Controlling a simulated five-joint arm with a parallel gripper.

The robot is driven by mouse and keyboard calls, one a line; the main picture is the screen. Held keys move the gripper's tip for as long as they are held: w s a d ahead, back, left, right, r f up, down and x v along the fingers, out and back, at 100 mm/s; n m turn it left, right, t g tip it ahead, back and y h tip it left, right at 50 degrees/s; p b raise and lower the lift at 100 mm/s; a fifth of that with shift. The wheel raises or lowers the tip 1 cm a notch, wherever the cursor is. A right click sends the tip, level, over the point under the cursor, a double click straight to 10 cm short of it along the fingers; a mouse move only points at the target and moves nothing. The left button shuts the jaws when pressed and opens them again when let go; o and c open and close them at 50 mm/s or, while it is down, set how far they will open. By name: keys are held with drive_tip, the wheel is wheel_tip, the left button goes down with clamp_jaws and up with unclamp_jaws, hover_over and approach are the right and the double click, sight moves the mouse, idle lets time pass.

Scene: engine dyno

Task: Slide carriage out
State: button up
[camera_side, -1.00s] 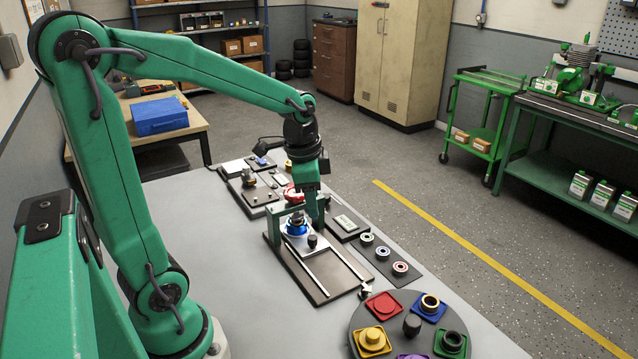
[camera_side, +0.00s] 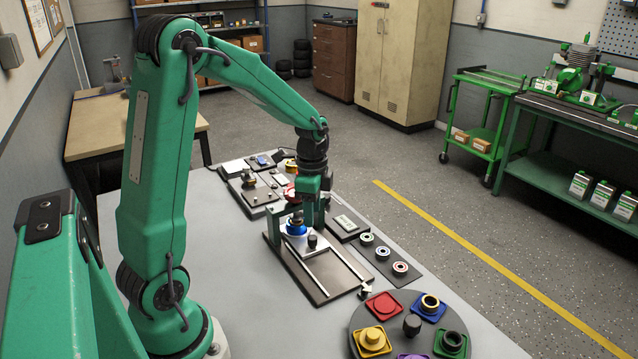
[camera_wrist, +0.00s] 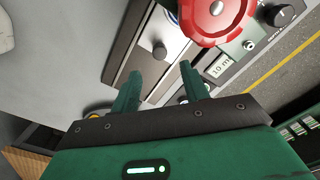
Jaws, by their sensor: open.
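The carriage (camera_side: 297,243) is a light plate between two rails on a dark base, under a press frame. It bears a blue part (camera_side: 296,226) and a black knob (camera_side: 312,241). The knob (camera_wrist: 159,49) also shows in the wrist view, just beyond the fingertips, with the blue part only at the top edge. My gripper (camera_side: 304,203) is at the press, above and behind the knob. The wrist view shows my gripper (camera_wrist: 160,76) open and empty, its two fingers apart. A red handwheel (camera_wrist: 214,14) shows above the right finger. My gripper partly hides the press in the side view.
The rails (camera_side: 330,268) run clear toward the front right. A round turntable (camera_side: 396,345) with several coloured holders stands beyond them. A dark strip with several rings (camera_side: 383,258) lies right of the rails. A small display box (camera_side: 345,224) stands beside the press.

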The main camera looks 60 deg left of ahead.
sight(313, 238)
drive_tip(key=shift+f, duration=3.65)
drive_tip(key=shift+d, duration=0.1)
clamp_jaws()
